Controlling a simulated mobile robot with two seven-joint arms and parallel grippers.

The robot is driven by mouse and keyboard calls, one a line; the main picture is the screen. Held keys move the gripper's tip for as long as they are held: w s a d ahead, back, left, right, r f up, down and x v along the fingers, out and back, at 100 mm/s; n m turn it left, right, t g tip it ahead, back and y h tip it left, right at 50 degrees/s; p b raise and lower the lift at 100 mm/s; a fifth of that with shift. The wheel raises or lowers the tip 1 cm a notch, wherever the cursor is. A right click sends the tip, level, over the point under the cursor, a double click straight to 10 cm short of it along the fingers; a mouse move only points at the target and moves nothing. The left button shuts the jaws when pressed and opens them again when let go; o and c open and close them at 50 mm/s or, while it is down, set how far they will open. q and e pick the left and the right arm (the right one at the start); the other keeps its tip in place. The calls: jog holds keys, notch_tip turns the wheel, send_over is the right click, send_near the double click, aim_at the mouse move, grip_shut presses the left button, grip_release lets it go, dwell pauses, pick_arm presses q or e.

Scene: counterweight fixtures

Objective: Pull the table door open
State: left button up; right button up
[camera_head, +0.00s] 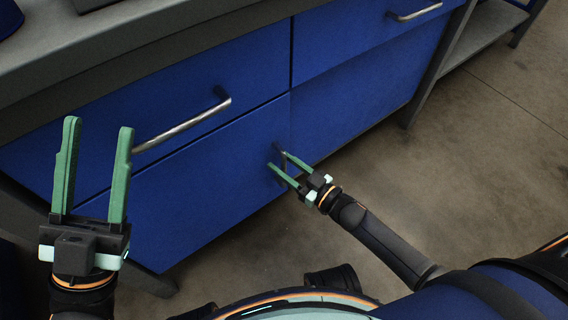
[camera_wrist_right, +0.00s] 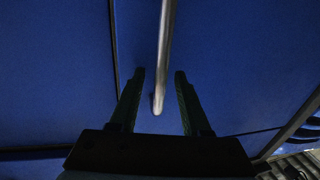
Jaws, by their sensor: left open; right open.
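The blue table's lower front has a door panel (camera_head: 215,185) with a slim metal handle beside the seam between the lower panels. In the right wrist view the handle (camera_wrist_right: 165,50) is an upright grey bar, and its lower end shows between my fingers. My right gripper (camera_head: 277,160) is open at the handle, with one finger on each side of it; it also shows in the right wrist view (camera_wrist_right: 159,73). I cannot tell whether the fingers touch the bar. The door looks closed. My left gripper (camera_head: 98,125) is open and empty, raised in front of the table's left side.
A drawer handle (camera_head: 182,124) sticks out to the right of my left gripper. Another drawer handle (camera_head: 415,12) is at the upper right. The grey tabletop (camera_head: 130,40) overhangs above. The concrete floor (camera_head: 450,150) to the right is clear.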

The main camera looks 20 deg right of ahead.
jog(key=shift+c, duration=0.3)
grip_shut()
dwell(1.0)
